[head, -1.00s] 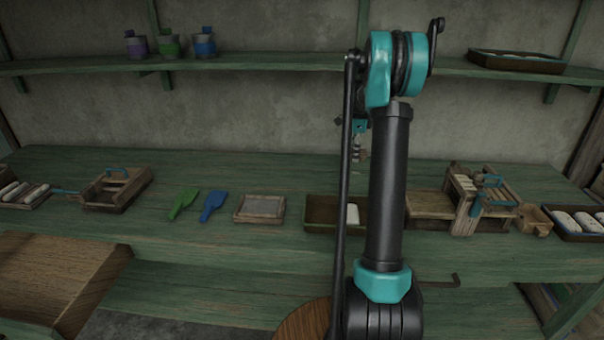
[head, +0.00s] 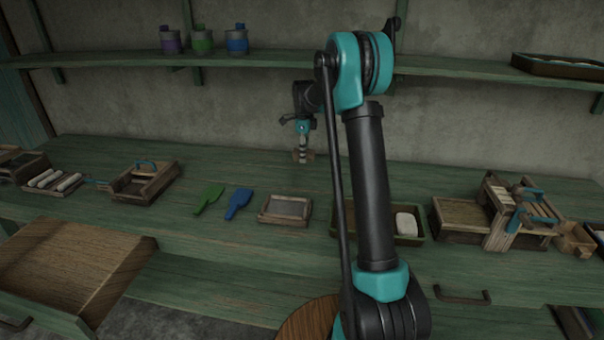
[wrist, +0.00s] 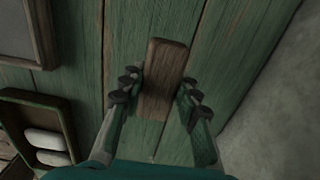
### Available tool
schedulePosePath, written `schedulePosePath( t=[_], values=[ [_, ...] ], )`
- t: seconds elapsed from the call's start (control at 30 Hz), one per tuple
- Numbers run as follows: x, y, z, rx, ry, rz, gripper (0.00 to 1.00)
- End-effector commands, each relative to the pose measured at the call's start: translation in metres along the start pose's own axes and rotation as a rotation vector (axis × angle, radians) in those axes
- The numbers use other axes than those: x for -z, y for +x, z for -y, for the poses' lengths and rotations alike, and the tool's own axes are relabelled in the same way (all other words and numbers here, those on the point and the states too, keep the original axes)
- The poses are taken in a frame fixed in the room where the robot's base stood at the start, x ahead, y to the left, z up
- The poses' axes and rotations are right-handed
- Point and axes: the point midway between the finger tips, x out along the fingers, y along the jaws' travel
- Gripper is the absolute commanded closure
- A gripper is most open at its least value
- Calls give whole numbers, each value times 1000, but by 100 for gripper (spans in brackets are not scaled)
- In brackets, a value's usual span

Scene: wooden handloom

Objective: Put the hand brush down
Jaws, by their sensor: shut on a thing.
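The hand brush (wrist: 162,78) is held in my gripper (wrist: 158,95); in the wrist view its brown wooden top shows between the two fingers. The gripper is shut on it. In the head view the brush (head: 303,156) hangs below my gripper (head: 302,146) near the back of the green bench (head: 250,160). Whether the brush touches the bench top, I cannot tell. Its lower side is hidden in the wrist view.
A framed slate-like tray (head: 286,209) and a dark box (head: 412,238) with pale pieces stand toward the front. Green (head: 209,198) and blue (head: 238,203) scoops lie to the left. The bench around the brush is clear; the wall (wrist: 280,130) is close behind.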

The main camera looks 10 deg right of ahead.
Motion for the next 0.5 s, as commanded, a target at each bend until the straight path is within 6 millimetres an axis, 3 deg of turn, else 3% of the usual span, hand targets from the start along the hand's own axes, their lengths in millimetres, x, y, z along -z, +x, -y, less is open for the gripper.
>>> schedulePosePath(
  t=[0.1, 0.5],
  values=[
    [0, 22, 0, 0, 0, 0, 100],
    [0, 61, 0, 0, -1, 0, 100]
  ],
)
